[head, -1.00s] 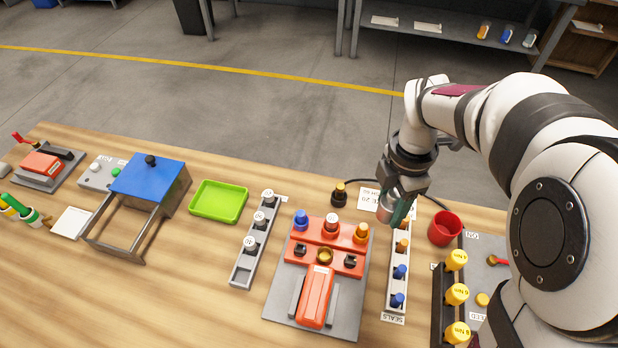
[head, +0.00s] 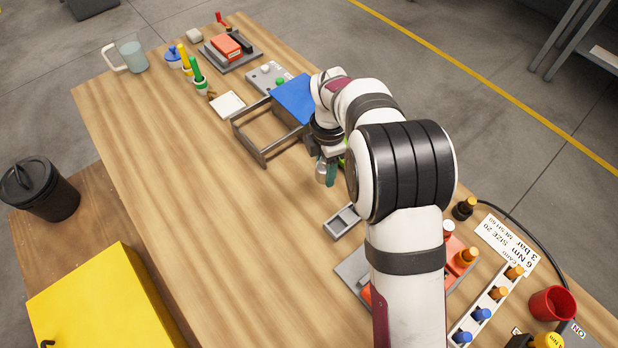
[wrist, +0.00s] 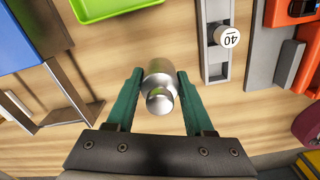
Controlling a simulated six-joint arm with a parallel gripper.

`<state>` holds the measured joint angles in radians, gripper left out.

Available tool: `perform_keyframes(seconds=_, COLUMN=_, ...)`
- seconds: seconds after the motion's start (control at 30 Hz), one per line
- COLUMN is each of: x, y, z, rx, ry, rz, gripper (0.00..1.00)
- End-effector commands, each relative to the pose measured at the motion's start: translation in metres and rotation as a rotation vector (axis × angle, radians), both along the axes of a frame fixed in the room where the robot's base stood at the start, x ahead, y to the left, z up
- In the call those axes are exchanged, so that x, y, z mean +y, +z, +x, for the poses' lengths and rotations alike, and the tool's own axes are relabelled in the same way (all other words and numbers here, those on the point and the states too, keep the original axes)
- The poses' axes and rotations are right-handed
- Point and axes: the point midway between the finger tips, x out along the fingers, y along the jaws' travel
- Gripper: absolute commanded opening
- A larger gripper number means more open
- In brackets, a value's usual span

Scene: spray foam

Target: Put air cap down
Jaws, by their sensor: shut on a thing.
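The air cap looks to be the silver metal cylinder (wrist: 160,82) in the wrist view. My gripper (wrist: 159,75) has its teal fingers shut on either side of it. In the head view my gripper (head: 327,168) is over the table just right of the blue-topped frame, with a bit of the silver piece (head: 320,172) showing. The cylinder appears above the wood; the exact gap cannot be told. A bright green tray (wrist: 112,8) lies beyond it in the wrist view. In the head view my arm hides nearly all of the tray.
The blue-topped metal frame (head: 293,98) stands on the left. An orange fixture (head: 462,258) is partly behind my arm. Bare wood lies front left.

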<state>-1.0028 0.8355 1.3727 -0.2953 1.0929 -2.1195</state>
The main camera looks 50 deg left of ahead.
Motion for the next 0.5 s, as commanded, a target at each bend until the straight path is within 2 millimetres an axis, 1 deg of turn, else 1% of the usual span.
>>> perform_keyframes(seconds=0.03, x=0.011, y=-0.009, z=-0.007, rx=0.0, ry=0.004, rz=-0.001, gripper=0.0)
perform_keyframes(seconds=0.1, x=0.024, y=-0.017, z=-0.014, rx=0.0, ry=0.003, rz=-0.001, gripper=0.0)
perform_keyframes(seconds=0.2, x=0.034, y=-0.024, z=-0.02, rx=0.0, ry=0.0, rz=0.0, gripper=0.0)
perform_keyframes(seconds=0.27, x=0.036, y=-0.029, z=-0.021, rx=0.0, ry=-0.001, rz=-0.001, gripper=0.0)
perform_keyframes(seconds=0.43, x=0.035, y=-0.06, z=-0.021, rx=0.001, ry=-0.001, rz=-0.003, gripper=0.0)
perform_keyframes(seconds=0.5, x=0.036, y=-0.066, z=-0.021, rx=0.0, ry=-0.002, rz=-0.001, gripper=0.0)
